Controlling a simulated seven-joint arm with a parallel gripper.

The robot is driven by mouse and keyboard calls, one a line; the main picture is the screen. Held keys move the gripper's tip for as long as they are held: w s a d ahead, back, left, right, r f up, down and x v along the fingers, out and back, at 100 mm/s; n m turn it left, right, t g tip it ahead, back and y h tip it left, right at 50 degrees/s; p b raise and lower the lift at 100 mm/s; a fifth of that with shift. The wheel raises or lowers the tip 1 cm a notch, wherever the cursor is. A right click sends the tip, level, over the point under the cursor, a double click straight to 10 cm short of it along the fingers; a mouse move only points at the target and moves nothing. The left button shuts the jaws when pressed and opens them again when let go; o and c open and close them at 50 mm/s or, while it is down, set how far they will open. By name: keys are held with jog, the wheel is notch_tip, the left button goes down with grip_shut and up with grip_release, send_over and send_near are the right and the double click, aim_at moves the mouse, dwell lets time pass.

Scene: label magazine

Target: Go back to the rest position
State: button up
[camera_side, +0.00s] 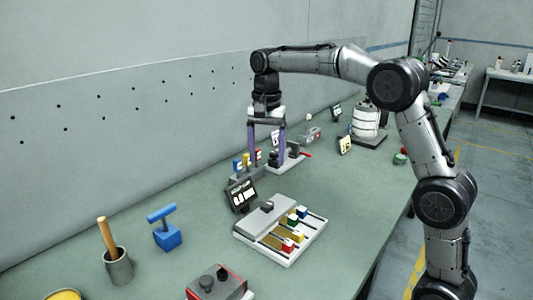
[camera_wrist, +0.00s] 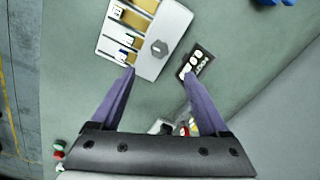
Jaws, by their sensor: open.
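My gripper (camera_side: 267,148) is open and empty, with its two purple fingers pointing down above the bench. In the wrist view its fingers (camera_wrist: 160,72) are spread wide with nothing between them. A light grey label magazine (camera_side: 265,215) with slots and coloured blocks lies on the bench in front of the gripper. It also shows at the top of the wrist view (camera_wrist: 170,30). A small black display (camera_side: 241,194) stands beside the magazine, and it shows near the right fingertip in the wrist view (camera_wrist: 197,66).
A rack of coloured pieces (camera_side: 246,172) and a clamp-like fixture (camera_side: 290,161) stand close to the fingers. A blue block with a T-handle (camera_side: 167,236), a grey cup with a wooden stick (camera_side: 118,267) and a red-grey box (camera_side: 218,285) stand nearer. A wall (camera_side: 130,110) runs behind the bench.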

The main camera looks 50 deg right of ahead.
jog(key=s+a+r+n+t, duration=0.2)
jog(key=s+a+r, duration=0.15)
jog(key=s, duration=0.45)
jog(key=s+a+r+n+t, duration=0.1)
jog(key=s+a+r, duration=0.1)
jog(key=s+r, duration=0.45)
jog(key=s+a+f+n+t, duration=0.1)
jog(key=s+f+n+t, duration=0.1)
jog(key=s+f+n, duration=0.8)
jog(key=s+f, duration=0.3)
jog(key=s, duration=0.1)
jog(key=shift+f+t, duration=0.3)
